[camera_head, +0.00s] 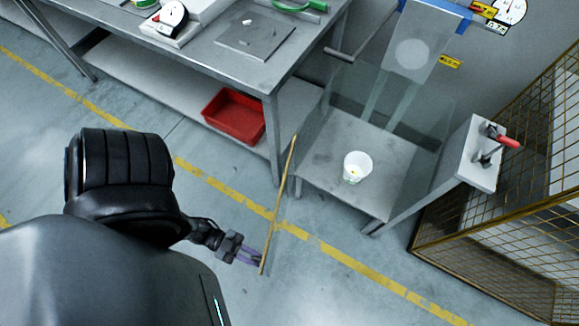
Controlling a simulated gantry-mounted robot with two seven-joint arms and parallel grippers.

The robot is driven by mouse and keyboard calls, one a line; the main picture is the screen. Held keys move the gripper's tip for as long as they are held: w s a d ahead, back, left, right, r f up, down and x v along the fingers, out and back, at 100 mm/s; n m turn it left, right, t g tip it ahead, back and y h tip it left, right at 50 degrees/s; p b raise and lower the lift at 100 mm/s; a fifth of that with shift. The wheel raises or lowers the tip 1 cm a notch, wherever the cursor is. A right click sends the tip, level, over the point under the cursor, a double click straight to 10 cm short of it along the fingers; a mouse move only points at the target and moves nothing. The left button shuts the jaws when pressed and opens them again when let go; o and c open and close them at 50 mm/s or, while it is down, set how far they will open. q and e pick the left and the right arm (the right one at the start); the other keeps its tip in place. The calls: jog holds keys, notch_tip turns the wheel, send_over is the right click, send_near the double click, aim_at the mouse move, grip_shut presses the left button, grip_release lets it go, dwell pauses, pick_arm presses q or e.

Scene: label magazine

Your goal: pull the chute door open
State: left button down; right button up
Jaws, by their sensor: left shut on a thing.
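A white cup (357,167) stands upright on the grey floor inside the chute. My right gripper is not in view.
A steel workbench (290,55) stands left of the chute, with a red bin (233,117) on its lower shelf. A red-handled clamp (496,146) sits on a white block at right, before a yellow mesh cage (530,150). Floor in front is clear.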

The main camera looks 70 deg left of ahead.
pick_arm(q)
jog(key=s+a+m+g+h+b, duration=0.2)
jog(key=s+a+m+g+h, duration=0.2)
jog(key=s+a, duration=0.7)
jog(key=a+m+g, duration=0.1)
jog(key=a+g, duration=0.1)
jog(key=a, duration=0.2)
jog(key=shift+g, duration=0.4)
jog(key=shift+s, duration=0.1)
jog(key=c, duration=1.3)
grip_release()
jog(key=shift+c, duration=0.2)
jog(key=shift+a, duration=0.1)
jog(key=b+v, duration=0.1)
jog(key=v, duration=0.9)
jog(key=shift+a, duration=0.25)
jog(key=shift+s, duration=0.15)
